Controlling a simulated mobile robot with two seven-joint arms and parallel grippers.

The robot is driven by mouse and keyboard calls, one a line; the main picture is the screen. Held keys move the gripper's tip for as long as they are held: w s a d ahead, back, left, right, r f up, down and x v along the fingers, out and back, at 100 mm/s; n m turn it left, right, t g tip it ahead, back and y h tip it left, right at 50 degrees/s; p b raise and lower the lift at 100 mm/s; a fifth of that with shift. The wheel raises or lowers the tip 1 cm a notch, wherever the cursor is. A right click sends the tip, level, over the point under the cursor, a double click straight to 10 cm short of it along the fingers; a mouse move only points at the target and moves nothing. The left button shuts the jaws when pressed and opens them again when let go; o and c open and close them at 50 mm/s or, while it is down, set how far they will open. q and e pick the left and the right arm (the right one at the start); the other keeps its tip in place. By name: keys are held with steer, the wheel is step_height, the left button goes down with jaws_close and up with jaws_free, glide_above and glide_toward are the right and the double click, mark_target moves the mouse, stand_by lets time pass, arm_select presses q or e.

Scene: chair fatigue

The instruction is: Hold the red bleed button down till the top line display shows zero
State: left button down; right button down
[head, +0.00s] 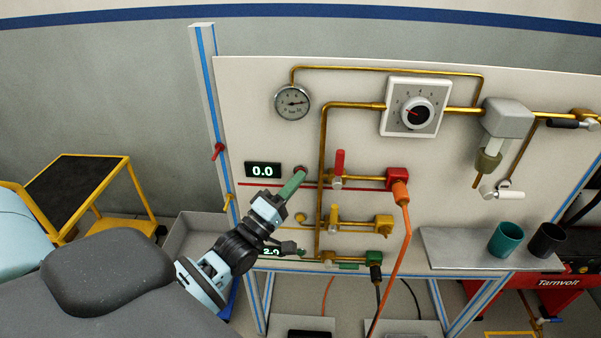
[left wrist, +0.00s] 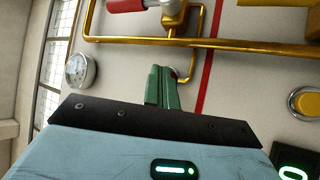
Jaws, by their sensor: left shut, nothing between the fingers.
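The top line display (head: 263,170) on the panel reads 0.0. My left gripper (head: 299,176) is shut, with its green fingers together and nothing between them. My right gripper is not in view.
A yellow button (head: 300,217) and a lower display (head: 270,251), partly hidden by my arm, sit below. Brass pipes, a red-handled valve (head: 339,163) and an orange hose (head: 404,220) lie to the right. A shelf (head: 455,250) holds two cups.

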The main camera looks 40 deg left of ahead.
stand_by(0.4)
arm_select(q)
steer(key=shift+s+d+p, duration=0.3)
steer(key=shift+s+d, duration=0.1)
steer(key=shift+s, duration=0.3)
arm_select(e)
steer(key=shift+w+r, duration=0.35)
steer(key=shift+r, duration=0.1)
